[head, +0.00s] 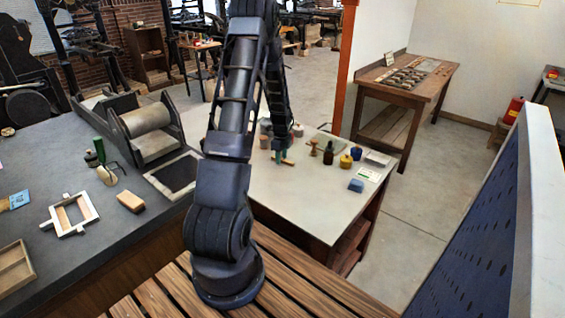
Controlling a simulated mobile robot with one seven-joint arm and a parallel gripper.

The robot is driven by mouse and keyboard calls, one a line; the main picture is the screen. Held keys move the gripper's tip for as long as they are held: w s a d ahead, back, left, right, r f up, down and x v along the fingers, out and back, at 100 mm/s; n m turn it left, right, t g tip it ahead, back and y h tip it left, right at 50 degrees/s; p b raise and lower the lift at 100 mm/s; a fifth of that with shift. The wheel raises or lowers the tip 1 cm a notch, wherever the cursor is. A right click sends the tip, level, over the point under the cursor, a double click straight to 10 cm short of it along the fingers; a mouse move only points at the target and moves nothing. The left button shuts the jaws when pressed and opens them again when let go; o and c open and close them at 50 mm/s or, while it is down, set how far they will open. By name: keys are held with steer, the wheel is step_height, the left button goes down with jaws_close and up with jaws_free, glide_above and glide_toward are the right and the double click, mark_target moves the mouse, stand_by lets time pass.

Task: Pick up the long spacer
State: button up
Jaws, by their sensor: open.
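My gripper (284,150) hangs down over the light-topped table (310,205), past the upright part of my arm. It is small here, and its fingers are partly hidden by their own dark housing. A small teal piece (278,157) and a brownish piece (288,162) show right at or under the fingertips. I cannot tell whether either is the long spacer, or whether they touch the fingers. No other thing in view is clearly the long spacer.
Right of the gripper stand a wooden-handled tool (328,153), a yellow pot (346,161) and a blue block (356,185). A small cylinder (264,141) stands left of it. The table's front is clear. A dark bench with a roller press (147,120) lies left; a perforated panel (480,240) stands right.

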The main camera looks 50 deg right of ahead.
steer(key=shift+f, duration=0.1)
jaws_close()
